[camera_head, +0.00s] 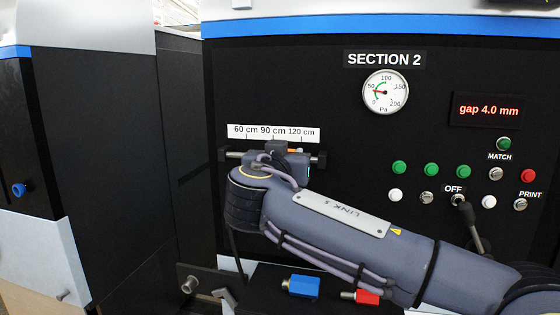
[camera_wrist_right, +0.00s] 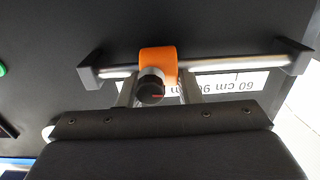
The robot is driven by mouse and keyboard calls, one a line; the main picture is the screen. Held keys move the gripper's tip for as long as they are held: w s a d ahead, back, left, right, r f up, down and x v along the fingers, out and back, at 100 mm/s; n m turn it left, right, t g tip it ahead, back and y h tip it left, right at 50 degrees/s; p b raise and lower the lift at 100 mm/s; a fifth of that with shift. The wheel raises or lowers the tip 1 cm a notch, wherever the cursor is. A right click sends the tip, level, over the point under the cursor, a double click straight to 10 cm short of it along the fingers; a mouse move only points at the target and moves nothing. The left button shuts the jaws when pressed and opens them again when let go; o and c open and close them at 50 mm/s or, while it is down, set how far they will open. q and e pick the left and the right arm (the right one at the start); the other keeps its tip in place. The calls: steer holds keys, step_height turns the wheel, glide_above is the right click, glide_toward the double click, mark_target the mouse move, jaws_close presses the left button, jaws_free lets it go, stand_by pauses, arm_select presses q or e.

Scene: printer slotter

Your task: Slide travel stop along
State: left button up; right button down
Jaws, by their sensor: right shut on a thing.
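The orange travel stop (camera_wrist_right: 157,60) sits around a horizontal metal rail (camera_wrist_right: 228,68) in the right wrist view. A dark knob (camera_wrist_right: 150,88) is on its front. My right gripper (camera_wrist_right: 157,93) has a finger on each side of the stop and is shut on it. In the head view, my right arm hides most of the rail (camera_head: 236,155); only a sliver of the stop (camera_head: 296,150) shows, below the scale near the 120 cm mark. The white scale (camera_head: 273,132) reads 60, 90 and 120 cm. My left gripper is not in view.
The rail ends in dark brackets (camera_head: 321,160). To the right are several buttons (camera_head: 431,169), a pressure gauge (camera_head: 385,92) and a display (camera_head: 487,108) reading "gap 4.0 mm". A lever (camera_head: 468,218) stands out by OFF. Blue (camera_head: 303,287) and red (camera_head: 367,296) handles lie below my arm.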

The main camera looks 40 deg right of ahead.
steer(key=c, duration=1)
jaws_free()
steer(key=shift+c, duration=0.2)
steer(key=b+v, duration=0.2)
steer(key=v, duration=0.5)
steer(key=shift+s+a, duration=0.25)
steer(key=shift+s, duration=0.05)
steer(key=shift+c, duration=0.3)
